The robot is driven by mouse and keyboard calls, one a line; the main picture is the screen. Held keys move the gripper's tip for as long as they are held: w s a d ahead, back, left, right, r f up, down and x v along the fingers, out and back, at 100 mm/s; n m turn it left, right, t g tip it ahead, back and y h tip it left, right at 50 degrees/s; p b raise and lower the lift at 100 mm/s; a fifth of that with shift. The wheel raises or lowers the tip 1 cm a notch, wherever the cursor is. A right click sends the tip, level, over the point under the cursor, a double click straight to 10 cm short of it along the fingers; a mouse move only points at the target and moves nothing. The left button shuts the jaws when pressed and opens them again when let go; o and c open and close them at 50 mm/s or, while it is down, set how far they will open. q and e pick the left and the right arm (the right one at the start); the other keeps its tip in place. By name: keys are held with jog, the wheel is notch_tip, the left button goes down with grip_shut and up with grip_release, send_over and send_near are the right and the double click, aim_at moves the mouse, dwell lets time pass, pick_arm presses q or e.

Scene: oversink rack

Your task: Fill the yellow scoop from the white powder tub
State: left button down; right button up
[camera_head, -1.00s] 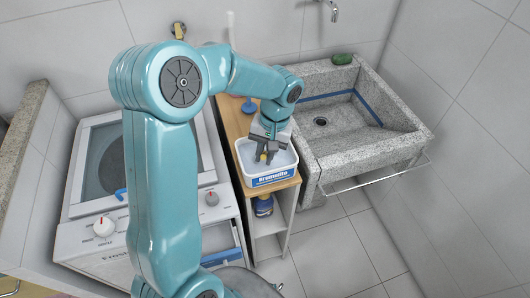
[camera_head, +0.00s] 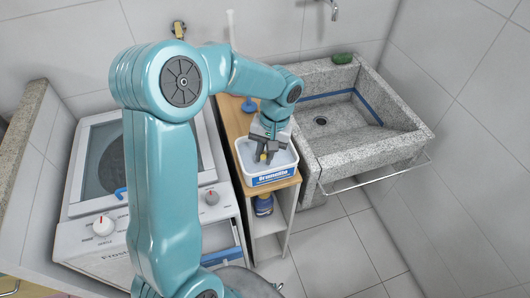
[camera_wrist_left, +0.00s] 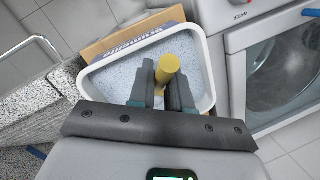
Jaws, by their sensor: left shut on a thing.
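The white tub (camera_head: 242,160) with a blue label stands on the narrow wooden shelf unit. It holds whitish powder (camera_wrist_left: 120,78), which shows in the left wrist view inside the tub's rim (camera_wrist_left: 208,70). My left gripper (camera_head: 264,154) points down into the tub and is shut on the yellow scoop (camera_wrist_left: 168,66). Only a yellow part of the scoop shows, between and beyond the fingers. I cannot tell how much powder is in it or how deep it sits. My right gripper is not in view.
A white washing machine (camera_head: 80,238) stands left of the shelf unit (camera_head: 232,126). A grey stone sink (camera_head: 345,152) with a front rail is on the right. A blue bottle (camera_head: 264,205) stands on a lower shelf. A green object (camera_head: 342,58) lies on the sink's back edge.

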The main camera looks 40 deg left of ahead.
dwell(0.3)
pick_arm(q)
jog(key=shift+s+p+v, duration=0.3)
jog(key=shift+p+v, duration=0.8)
jog(key=shift+v, duration=0.3)
jog(key=shift+s+p+v, duration=0.3)
jog(key=shift+p+v, duration=0.75)
jog(key=shift+v, duration=0.35)
jog(key=shift+s+p+v, duration=0.25)
jog(key=shift+p+v, duration=0.85)
jog(key=shift+v, duration=0.3)
jog(key=shift+a+r, duration=0.15)
jog(key=shift+t+b, duration=0.3)
jog(key=shift+b, duration=0.4)
jog(key=r+t+y+b, duration=0.1)
jog(key=y+b, duration=0.1)
jog(key=b, duration=0.2)
jog(key=shift+r+t, duration=0.25)
jog(key=shift+t, duration=0.15)
jog(key=shift+r, duration=0.25)
